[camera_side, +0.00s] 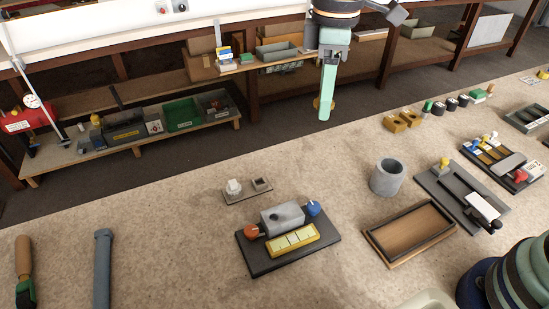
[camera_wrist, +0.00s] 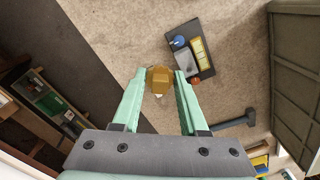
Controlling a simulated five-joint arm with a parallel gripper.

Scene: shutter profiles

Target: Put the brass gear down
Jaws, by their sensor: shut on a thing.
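My gripper (camera_side: 325,112) hangs with its pale green fingers pointing down, in the upper middle of the side view. It is shut on the brass gear (camera_side: 316,103), which shows partly behind the finger. In the wrist view the gear (camera_wrist: 159,80) sits between the two fingertips of my gripper (camera_wrist: 160,74), and its lower part hides a small pale thing. The gear is held in the air, apart from the bench top (camera_side: 180,240). I cannot tell its exact height.
A dark board with a grey block and yellow strip (camera_side: 290,240) stands mid-bench. Nearby are a small plate with pegs (camera_side: 247,190), a grey cup (camera_side: 387,177) and a wooden tray (camera_side: 410,232). Brass blocks (camera_side: 402,120) stand at right. Bare bench lies left of the board.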

